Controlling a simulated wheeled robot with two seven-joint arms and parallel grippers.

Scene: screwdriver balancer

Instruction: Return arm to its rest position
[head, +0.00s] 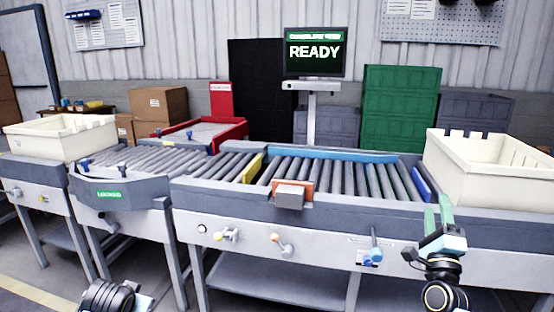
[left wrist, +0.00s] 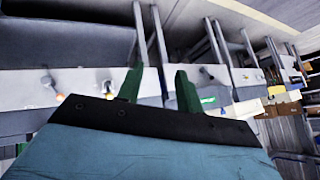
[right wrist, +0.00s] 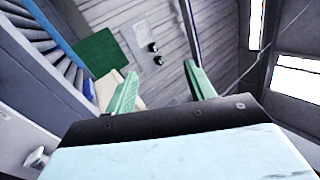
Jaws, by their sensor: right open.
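My right gripper (head: 437,212) stands upright in front of the right end of the conveyor in the head view. Its two green fingers point up and are apart, with nothing between them; they also show open in the right wrist view (right wrist: 160,90). In the left wrist view the green fingers of my left gripper (left wrist: 157,85) are apart and empty. Neither gripper touches the conveyor that I can see.
Cream bins stand at the right (head: 485,185) and left (head: 60,142). A screen (head: 315,52) reads READY. A locked gate (head: 118,193) is at the left.

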